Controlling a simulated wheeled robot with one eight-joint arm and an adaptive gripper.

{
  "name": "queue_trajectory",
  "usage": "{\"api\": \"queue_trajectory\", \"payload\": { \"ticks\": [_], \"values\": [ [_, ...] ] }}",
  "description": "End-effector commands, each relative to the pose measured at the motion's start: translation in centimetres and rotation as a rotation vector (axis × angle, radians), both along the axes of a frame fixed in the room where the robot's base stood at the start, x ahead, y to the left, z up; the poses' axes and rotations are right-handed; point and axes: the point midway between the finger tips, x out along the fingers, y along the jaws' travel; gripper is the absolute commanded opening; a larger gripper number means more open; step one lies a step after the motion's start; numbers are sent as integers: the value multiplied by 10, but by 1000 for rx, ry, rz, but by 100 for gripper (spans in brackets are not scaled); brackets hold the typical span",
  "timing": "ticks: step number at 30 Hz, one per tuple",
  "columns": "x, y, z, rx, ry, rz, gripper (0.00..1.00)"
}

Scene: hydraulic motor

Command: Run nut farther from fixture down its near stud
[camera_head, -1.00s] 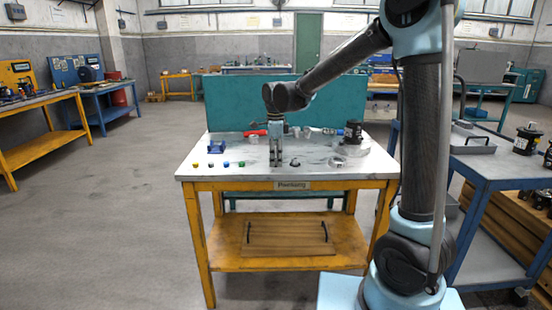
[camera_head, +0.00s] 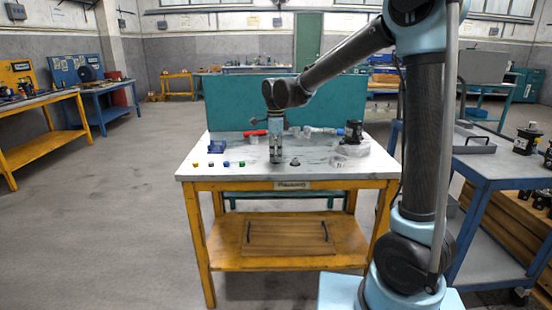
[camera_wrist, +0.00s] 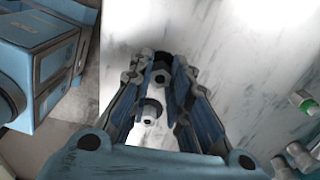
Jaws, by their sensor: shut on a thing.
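The stud cannot be made out, as the fingers cover that spot. A small dark part (camera_head: 295,162) sits just right of the gripper.
Several small coloured pieces (camera_head: 226,164) lie in a row to the left on the white tabletop (camera_head: 255,176). A red-handled tool (camera_head: 256,133) lies behind the gripper. A black motor part (camera_head: 353,131) and a metal ring (camera_head: 338,162) are at the right.

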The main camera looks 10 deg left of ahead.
Motion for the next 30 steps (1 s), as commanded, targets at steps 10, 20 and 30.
{"api": "queue_trajectory", "payload": {
  "ticks": [10, 20, 30],
  "values": [
    [0, 0, 17, 0, 0, 0, 0],
    [0, 0, 33, 0, 0, 0, 0],
    [0, 0, 47, 0, 0, 0, 0]
  ]
}}
